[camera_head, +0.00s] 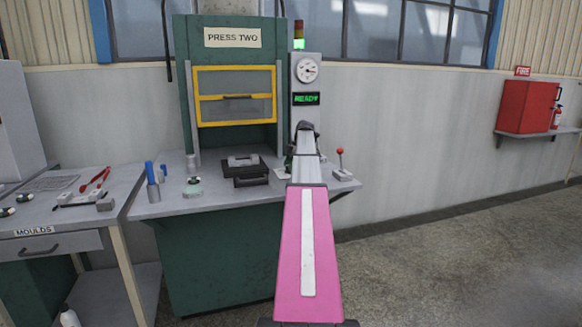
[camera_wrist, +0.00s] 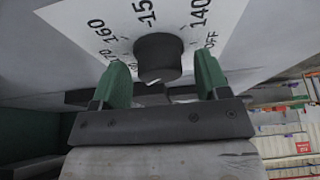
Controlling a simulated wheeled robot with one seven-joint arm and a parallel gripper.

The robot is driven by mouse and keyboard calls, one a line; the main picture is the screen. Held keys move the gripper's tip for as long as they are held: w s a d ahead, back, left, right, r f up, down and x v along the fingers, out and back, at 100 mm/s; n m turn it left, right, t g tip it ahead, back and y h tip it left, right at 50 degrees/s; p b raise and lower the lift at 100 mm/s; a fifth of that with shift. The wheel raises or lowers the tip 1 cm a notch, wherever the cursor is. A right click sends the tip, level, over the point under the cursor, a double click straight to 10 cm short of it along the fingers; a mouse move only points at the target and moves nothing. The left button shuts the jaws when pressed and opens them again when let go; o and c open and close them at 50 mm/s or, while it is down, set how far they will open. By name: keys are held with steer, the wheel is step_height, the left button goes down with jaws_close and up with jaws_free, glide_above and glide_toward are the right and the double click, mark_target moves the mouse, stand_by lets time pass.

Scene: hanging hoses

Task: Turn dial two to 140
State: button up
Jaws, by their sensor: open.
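Dial two's dark round knob (camera_wrist: 160,58) shows in the wrist view, on a white scale plate (camera_wrist: 225,18) printed with 160, 150, 140 and OFF. A small pale mark shows at the knob's lower edge; I cannot tell which number it indicates. My gripper (camera_wrist: 161,77) is open, with one green finger on each side of the knob. A gap shows between each finger and the knob. In the head view the knob is not visible, and my pink arm covers the lower part of the control panel (camera_head: 294,72).
The press (camera_head: 183,60) labelled PRESS TWO has a yellow-framed guard (camera_head: 235,122). A round gauge (camera_head: 307,70) and a green READY display (camera_head: 306,99) are above my arm's end. A red-knobbed lever (camera_head: 340,160) stands to the right on the bench. Clear floor lies right.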

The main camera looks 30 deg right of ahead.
steer(key=c, duration=0.9)
steer(key=shift+c, duration=0.2)
